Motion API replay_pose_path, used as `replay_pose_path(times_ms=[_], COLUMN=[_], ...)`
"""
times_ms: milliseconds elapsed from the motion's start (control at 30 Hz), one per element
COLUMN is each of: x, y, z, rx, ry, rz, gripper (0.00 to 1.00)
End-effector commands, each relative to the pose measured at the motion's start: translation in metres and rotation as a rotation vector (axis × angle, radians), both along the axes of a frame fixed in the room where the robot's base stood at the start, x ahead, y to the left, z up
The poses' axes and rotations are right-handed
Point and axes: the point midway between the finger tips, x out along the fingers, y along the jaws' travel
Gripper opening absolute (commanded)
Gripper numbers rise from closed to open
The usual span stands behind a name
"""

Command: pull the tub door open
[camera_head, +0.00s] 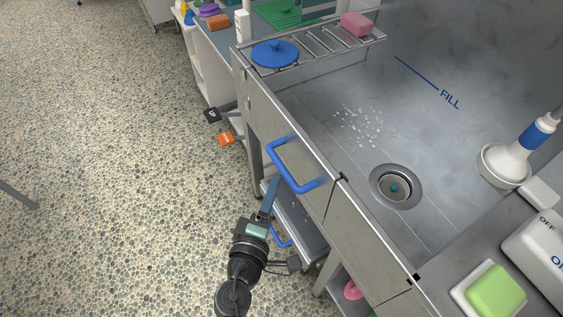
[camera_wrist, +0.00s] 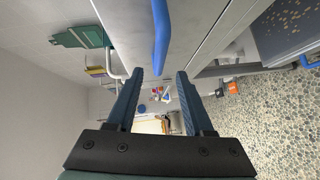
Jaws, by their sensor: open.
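The tub door (camera_head: 262,108) is a grey metal panel in the front wall of the steel tub (camera_head: 350,75). It looks in line with the panel beside it, so it appears shut. Its blue bar handle (camera_head: 280,175) sticks out from the outer face. My gripper (camera_head: 273,184) is outside the tub, just below and in front of the handle. In the wrist view my gripper (camera_wrist: 160,73) is open, with nothing between its two blue fingers. The handle (camera_wrist: 161,35) lies beyond the fingertips, near the middle of the gap, and appears apart from them.
A wire rack (camera_head: 325,42) with a blue lid (camera_head: 275,54) and a pink block (camera_head: 357,24) spans the tub's far end. A lower shelf (camera_head: 298,228) sits under the tub. The pebbled floor (camera_head: 110,150) at left is mostly clear.

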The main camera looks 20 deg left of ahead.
Motion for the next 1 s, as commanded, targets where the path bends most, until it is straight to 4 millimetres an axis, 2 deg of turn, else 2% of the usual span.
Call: replay_pose_path(times_ms=[33,200,400,600,867,1000], x=[0.011,0.042,0.067,0.078,0.079,0.079], y=[0.002,0.006,0.009,0.01,0.01,0.01], z=[0.0,-0.004,-0.009,-0.011,-0.011,-0.011], rx=[0.001,0.002,0.003,0.003,0.002,0.003], ry=[-0.002,-0.003,-0.002,0.0,-0.001,-0.001], rz=[0.0,-0.001,-0.001,-0.002,-0.001,-0.001], gripper=[0.52,0.52,0.52,0.52,0.52,0.31])
